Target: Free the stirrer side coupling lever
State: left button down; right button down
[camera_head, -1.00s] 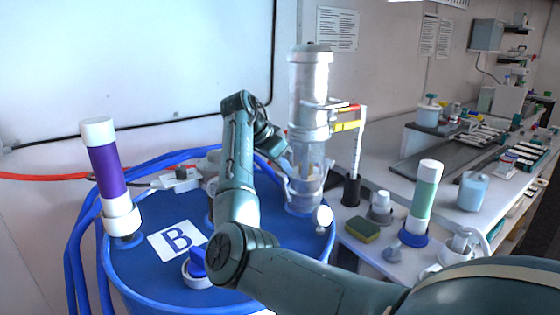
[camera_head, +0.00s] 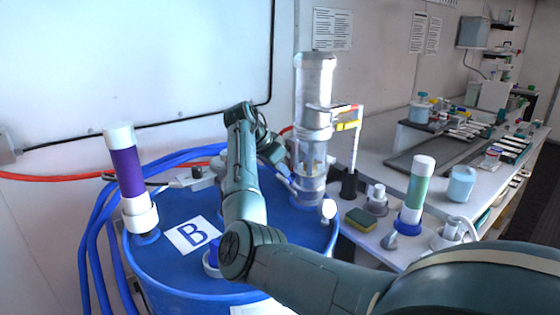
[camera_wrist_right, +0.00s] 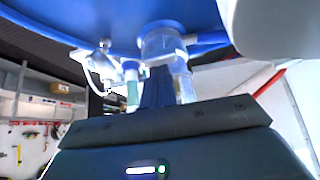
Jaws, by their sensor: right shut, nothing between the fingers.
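A tall clear cylinder (camera_head: 315,90), possibly the stirrer, stands upright on the blue drum (camera_head: 165,262) marked B. Pale clear parts, perhaps coupling levers, sit around its lower end, but I cannot pick out the stirrer side lever. My right gripper (camera_head: 287,181) is at the left of the cylinder's lower part, shut and empty. I cannot tell whether it touches anything there. In the right wrist view my dark fingers (camera_wrist_right: 156,92) point toward a clear cylindrical part (camera_wrist_right: 163,44) below the blue drum surface (camera_wrist_right: 90,18). My left gripper is not in view.
A purple tube (camera_head: 126,172) with white ends stands at the drum's left. A white-tipped knob (camera_head: 328,209) is at its right edge. On the bench are a sponge (camera_head: 361,219), a green tube (camera_head: 418,185) and a blue-white container (camera_head: 461,184). Blue hoses run around the drum.

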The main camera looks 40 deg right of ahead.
jog(key=shift+w+a+f, duration=0.1)
jog(key=shift+a+f, duration=0.25)
jog(key=shift+a, duration=0.25)
jog(key=shift+a+f+p, duration=0.2)
jog(key=shift+a+p, duration=0.25)
jog(key=shift+a, duration=0.2)
